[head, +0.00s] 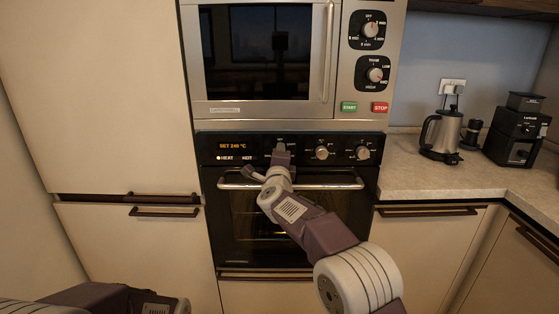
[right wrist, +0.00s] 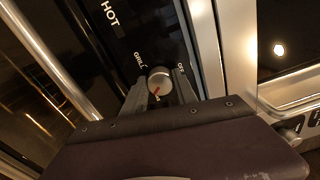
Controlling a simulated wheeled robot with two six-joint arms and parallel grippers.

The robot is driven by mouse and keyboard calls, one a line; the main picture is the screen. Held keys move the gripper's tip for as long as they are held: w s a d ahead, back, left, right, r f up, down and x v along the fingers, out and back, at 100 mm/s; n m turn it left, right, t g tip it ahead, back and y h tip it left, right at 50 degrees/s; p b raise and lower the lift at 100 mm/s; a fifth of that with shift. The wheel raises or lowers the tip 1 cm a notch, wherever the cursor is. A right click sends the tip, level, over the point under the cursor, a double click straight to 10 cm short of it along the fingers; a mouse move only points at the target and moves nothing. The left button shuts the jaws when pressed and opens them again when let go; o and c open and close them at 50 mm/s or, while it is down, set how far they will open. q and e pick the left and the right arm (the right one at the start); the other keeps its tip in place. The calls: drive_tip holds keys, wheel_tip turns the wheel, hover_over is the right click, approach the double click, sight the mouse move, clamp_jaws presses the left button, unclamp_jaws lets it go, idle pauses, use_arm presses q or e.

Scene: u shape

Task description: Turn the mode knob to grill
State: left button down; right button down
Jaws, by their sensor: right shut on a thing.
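The mode knob is the left knob on the black oven panel (head: 225,148). In the head view my right gripper (head: 281,156) covers it. In the right wrist view the knob (right wrist: 160,81) is a round silver dial between my right gripper's two fingers (right wrist: 160,88), which are shut on its sides. Its red pointer line points down in that picture, away from the GRILL label (right wrist: 139,62) at its upper left and the OFF label (right wrist: 181,68) at its upper right. My left arm shows at the bottom left of the head view, but its gripper does not.
Two more oven knobs (head: 322,153) sit right of my gripper. A microwave (head: 262,50) is above. A kettle (head: 441,133) and coffee machine (head: 515,130) stand on the right counter (head: 440,178).

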drive_tip(key=m+b, duration=0.2)
drive_tip(key=m, duration=0.3)
drive_tip(key=shift+f+m, duration=0.15)
drive_tip(key=shift+m, duration=0.15)
drive_tip(key=m+b, duration=0.1)
drive_tip(key=m, duration=0.3)
drive_tip(key=m+b, duration=0.1)
drive_tip(key=m, duration=0.4)
drive_tip(key=shift+b, duration=0.3)
drive_tip(key=shift+m+g+b, duration=0.3)
drive_tip(key=shift+m+b, duration=0.3)
drive_tip(key=shift+m, duration=1.6)
drive_tip(key=c, duration=1)
unclamp_jaws()
drive_tip(key=shift+o, duration=0.2)
